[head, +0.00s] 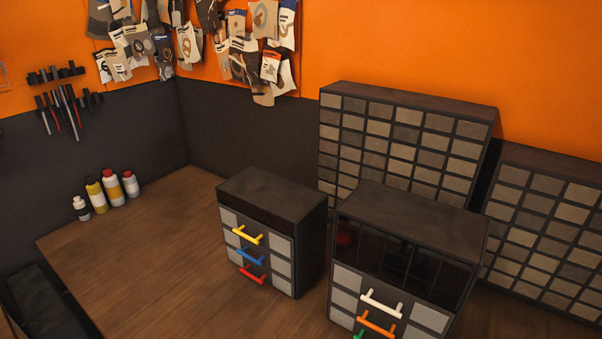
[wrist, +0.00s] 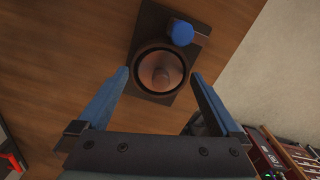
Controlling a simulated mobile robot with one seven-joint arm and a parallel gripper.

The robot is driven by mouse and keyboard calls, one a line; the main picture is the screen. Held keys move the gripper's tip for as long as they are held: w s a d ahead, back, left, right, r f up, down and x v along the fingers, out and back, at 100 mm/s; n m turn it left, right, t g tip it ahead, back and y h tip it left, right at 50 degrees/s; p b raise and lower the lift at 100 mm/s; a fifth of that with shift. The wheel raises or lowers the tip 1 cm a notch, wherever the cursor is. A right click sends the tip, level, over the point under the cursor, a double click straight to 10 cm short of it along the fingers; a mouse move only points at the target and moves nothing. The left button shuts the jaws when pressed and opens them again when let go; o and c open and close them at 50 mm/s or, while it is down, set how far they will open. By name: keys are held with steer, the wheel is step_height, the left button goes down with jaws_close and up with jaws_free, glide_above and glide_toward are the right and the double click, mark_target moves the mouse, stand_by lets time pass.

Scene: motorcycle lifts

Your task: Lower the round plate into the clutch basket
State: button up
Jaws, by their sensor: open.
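In the wrist view a round dark-rimmed cup, which looks like the clutch basket (wrist: 141,84), sits on a dark base plate (wrist: 150,18) on the wooden surface. Its inside is brownish with a paler rounded middle; I cannot tell whether the round plate is in there. A blue round piece (wrist: 180,33) is at the base plate's upper right. My gripper (wrist: 160,75) has two blue fingers spread wide, one to each side of the basket in the picture, with nothing visibly held. The head view shows neither my gripper nor the basket.
In the head view a small drawer cabinet (head: 272,188) and a larger one with an open shelf (head: 420,212) stand on the bench (head: 150,255). Several bottles (head: 112,187) are at the left. The bench's left part is clear. A red case (wrist: 262,150) shows in the wrist view.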

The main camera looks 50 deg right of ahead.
step_height(320, 180, up, 13)
steer(key=p, duration=0.1)
stand_by(0.3)
stand_by(0.5)
